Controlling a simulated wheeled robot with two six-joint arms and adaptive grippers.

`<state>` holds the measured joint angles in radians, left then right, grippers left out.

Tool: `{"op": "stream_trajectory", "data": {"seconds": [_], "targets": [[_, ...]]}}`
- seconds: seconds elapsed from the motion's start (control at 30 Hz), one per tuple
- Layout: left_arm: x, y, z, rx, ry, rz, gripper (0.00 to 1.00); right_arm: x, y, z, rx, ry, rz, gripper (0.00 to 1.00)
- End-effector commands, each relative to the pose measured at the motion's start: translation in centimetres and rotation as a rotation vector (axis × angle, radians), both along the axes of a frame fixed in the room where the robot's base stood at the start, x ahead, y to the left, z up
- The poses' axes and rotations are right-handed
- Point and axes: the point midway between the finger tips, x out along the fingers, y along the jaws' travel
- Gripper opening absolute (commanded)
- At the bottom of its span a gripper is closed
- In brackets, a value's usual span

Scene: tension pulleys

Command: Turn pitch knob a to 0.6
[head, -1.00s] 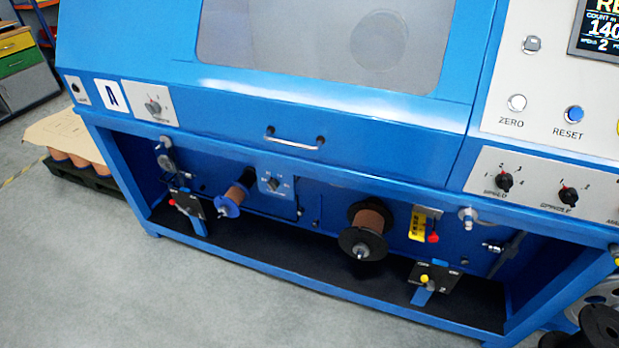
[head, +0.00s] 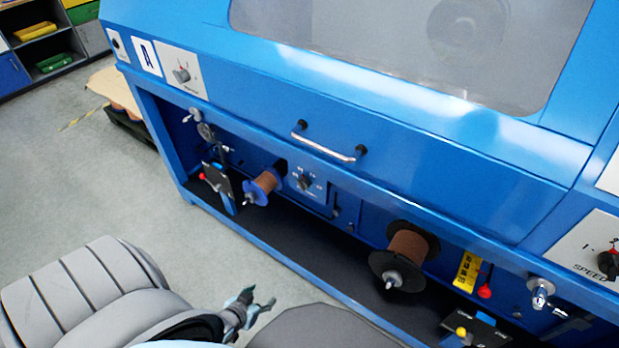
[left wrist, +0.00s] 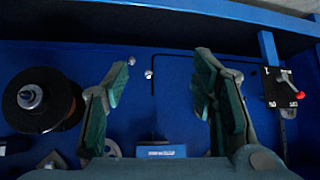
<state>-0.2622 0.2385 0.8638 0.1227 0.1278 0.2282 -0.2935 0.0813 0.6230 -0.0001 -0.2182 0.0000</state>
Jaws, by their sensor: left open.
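A small dark knob (head: 305,182) with scale marks around it sits on a blue panel in the machine's lower recess, between the blue-flanged spool and the black-flanged spool. Another knob (head: 182,75) is on the light plate beside the letter A, above the recess. The lettering at both is too small to read surely. My left gripper (head: 254,306) is low in front of the machine, apart from both knobs. In the left wrist view its fingers (left wrist: 163,88) are spread and empty, facing the recess. No knob shows clearly there. My right gripper is not in view.
The blue-flanged spool (head: 262,187) and black-flanged spool (head: 400,262) stick out from the recess. A red-knobbed lever (head: 204,176) is at its left. A metal handle (head: 328,145) juts out above. The lower frame rail (head: 300,265) runs in front. Grey floor is clear at left.

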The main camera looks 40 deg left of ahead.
Motion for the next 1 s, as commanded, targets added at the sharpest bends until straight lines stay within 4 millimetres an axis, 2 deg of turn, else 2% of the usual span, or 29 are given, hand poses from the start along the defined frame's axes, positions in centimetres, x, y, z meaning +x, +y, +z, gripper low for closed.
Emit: {"op": "stream_trajectory", "data": {"seconds": [0.03,0.07,0.1,0.2,0.3,0.47,0.73,0.83,1.0], "targets": [[4.7,2.0,1.0,-0.016,-0.182,0.023,0.52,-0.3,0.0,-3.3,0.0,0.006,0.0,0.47],[7.4,2.9,3.2,-0.037,-0.304,0.036,0.52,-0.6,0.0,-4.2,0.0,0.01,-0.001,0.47],[10.3,3.9,6.4,-0.068,-0.456,0.045,0.52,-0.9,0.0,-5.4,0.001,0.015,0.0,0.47],[14.5,5.1,13.2,-0.145,-0.735,0.038,0.52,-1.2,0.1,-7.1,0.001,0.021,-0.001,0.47],[16.2,5.4,16.5,-0.186,-0.848,0.028,0.52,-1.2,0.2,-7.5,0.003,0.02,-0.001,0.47],[19.5,5.6,16.8,-0.189,-0.857,0.027,0.52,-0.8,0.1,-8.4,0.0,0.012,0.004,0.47],[27.3,6.3,16.5,-0.187,-0.852,0.026,0.52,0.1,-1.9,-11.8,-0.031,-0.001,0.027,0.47],[28.9,6.4,16.6,-0.187,-0.849,0.026,0.52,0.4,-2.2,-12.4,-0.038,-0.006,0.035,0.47],[30.1,6.5,16.8,-0.188,-0.846,0.026,0.52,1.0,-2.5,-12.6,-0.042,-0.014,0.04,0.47]]}}
